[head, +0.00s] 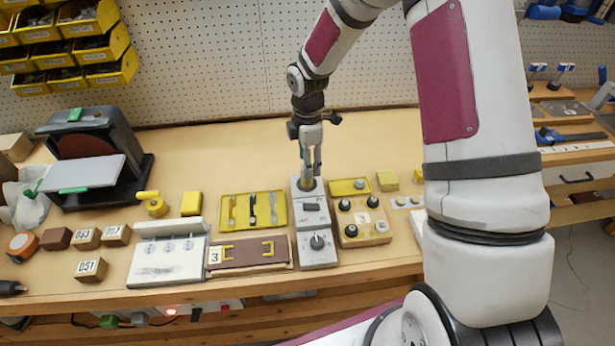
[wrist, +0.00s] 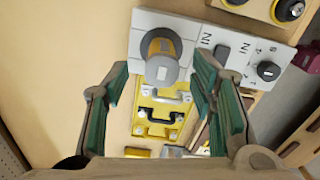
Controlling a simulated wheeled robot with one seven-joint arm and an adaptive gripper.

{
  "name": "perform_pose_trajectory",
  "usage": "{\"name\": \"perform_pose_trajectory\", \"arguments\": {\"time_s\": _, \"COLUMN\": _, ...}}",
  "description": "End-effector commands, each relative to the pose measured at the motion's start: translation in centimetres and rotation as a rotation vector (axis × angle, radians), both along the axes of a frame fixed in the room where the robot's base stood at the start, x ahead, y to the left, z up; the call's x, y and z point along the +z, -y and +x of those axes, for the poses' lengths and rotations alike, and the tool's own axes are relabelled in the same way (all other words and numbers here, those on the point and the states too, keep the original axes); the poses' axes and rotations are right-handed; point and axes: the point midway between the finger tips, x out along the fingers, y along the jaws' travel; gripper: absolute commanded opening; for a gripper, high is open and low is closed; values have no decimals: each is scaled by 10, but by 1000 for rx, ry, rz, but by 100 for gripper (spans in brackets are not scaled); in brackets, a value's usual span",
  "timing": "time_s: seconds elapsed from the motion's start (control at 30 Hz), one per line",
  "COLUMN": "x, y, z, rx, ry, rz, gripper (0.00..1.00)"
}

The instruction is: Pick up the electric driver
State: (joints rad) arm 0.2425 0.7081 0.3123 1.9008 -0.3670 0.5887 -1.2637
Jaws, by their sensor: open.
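An upright cylinder with an orange-yellow body and a grey top, which looks like the electric driver (wrist: 161,56), stands at the far end of a white panel (wrist: 203,32). The panel also shows in the head view (head: 318,252), in the middle of the bench. My gripper (head: 311,170) points down over that end of the panel. In the wrist view my gripper (wrist: 160,78) is open, with one green-padded finger on each side of the cylinder. I cannot tell whether either finger touches it. In the head view the fingers mostly hide the cylinder.
A yellow tray (head: 254,228) with tools lies left of the panel. A box with several knobs (head: 362,238) stands close on the right. A sander (head: 90,160) and numbered blocks (head: 90,270) are farther left. The bench behind the panel is clear.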

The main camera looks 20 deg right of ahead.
Motion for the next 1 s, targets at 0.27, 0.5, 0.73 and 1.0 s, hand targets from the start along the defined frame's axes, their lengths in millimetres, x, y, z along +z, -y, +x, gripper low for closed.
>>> {"name": "perform_pose_trajectory", "arguments": {"time_s": 0.27, "x": -20, "y": -1, "z": -2, "rx": -1, "ry": -3, "rz": -1, "gripper": 51}}
{"name": "perform_pose_trajectory", "arguments": {"time_s": 0.5, "x": -51, "y": -2, "z": -2, "rx": -1, "ry": -1, "rz": 0, "gripper": 51}}
{"name": "perform_pose_trajectory", "arguments": {"time_s": 0.73, "x": -59, "y": -2, "z": -1, "rx": -1, "ry": 1, "rz": -1, "gripper": 51}}
{"name": "perform_pose_trajectory", "arguments": {"time_s": 1.0, "x": -59, "y": -2, "z": -1, "rx": -1, "ry": 1, "rz": -1, "gripper": 17}}
